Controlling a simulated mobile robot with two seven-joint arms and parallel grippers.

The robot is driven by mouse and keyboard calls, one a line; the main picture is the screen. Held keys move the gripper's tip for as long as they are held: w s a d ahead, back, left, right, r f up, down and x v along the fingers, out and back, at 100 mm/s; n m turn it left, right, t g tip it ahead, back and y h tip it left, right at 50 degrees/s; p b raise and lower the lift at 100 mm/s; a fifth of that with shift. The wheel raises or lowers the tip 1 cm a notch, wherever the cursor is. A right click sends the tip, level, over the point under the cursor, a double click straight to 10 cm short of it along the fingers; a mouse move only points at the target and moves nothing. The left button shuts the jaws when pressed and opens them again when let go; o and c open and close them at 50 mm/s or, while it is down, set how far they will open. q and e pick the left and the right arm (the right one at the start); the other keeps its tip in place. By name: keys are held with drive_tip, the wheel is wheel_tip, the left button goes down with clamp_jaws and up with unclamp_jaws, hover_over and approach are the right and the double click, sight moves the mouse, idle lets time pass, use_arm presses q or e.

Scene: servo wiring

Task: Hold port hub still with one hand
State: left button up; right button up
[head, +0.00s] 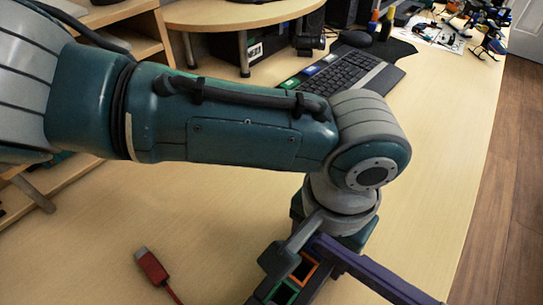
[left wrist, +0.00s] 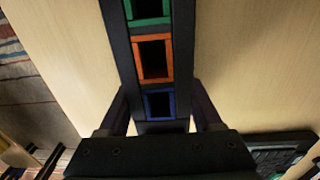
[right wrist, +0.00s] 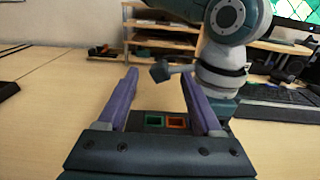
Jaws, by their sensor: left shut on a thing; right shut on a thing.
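The port hub (head: 275,290) is a dark strip on the table with coloured square ports, at the bottom of the head view. The left wrist view shows its green, orange and blue ports in a row (left wrist: 135,72). My left gripper (left wrist: 160,98) is shut across the hub's sides near the blue port. One purple finger crosses the head view's bottom. A red cable with a metal plug (head: 152,268) lies apart to the left.
A keyboard (head: 352,80) and a dark mat stand farther back. A round-edged shelf (head: 240,14) is at the back, with wooden shelving at the left. Tools and small parts clutter the far end. The table to the right of my left arm is clear.

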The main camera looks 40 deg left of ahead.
use_arm(q)
drive_tip(key=shift+a, duration=0.25)
drive_tip(key=o, duration=1.6)
drive_tip(key=shift+d, duration=0.1)
use_arm(e)
drive_tip(key=d, duration=0.5)
drive_tip(key=shift+s+d+f, duration=0.2)
drive_tip(key=shift+d+f, duration=0.05)
drive_tip(key=shift+d, duration=0.1)
